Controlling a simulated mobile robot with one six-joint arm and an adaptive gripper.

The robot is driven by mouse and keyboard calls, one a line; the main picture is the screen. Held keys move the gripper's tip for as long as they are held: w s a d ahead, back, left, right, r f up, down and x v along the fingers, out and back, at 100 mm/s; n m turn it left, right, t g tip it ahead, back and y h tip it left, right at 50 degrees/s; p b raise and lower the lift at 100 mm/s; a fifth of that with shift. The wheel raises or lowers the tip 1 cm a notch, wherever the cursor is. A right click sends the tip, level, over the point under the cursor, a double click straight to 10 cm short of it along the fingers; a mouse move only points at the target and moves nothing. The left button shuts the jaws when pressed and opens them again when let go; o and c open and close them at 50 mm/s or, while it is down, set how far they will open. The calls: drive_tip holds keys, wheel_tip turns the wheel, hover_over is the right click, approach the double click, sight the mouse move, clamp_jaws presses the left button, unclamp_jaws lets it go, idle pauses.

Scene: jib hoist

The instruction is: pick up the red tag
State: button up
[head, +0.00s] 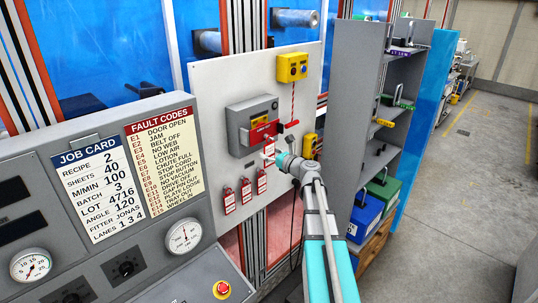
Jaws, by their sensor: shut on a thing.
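My gripper (278,159) is at the grey panel, just below the grey box with the red lever. It is shut on a small red-and-white tag (268,149), which shows at the fingertips, just under the box. The fingers are small in the head view and partly hide what they hold. Several similar red tags hang lower on the panel: one at the left (229,203), one in the middle (246,194) and one at the right (262,183), left of and below my gripper.
The grey switch box (242,122) has a red handle (291,124) sticking out rightward. A yellow box (292,68) with a red cord hangs above. A grey shelf unit (359,95) stands right of my arm. The sloped console (60,215) is at the left. Open floor (470,180) lies far right.

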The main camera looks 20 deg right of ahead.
drive_tip(key=shift+r, duration=0.1)
drive_tip(key=shift+r+p, duration=0.3)
drive_tip(key=shift+p, duration=0.15)
drive_tip(key=v, duration=1.8)
drive_tip(key=shift+f, duration=0.15)
wheel_tip(320, 180, down, 15)
drive_tip(key=b, duration=1.5)
drive_tip(key=shift+b, duration=0.3)
drive_tip(key=shift+s, duration=0.1)
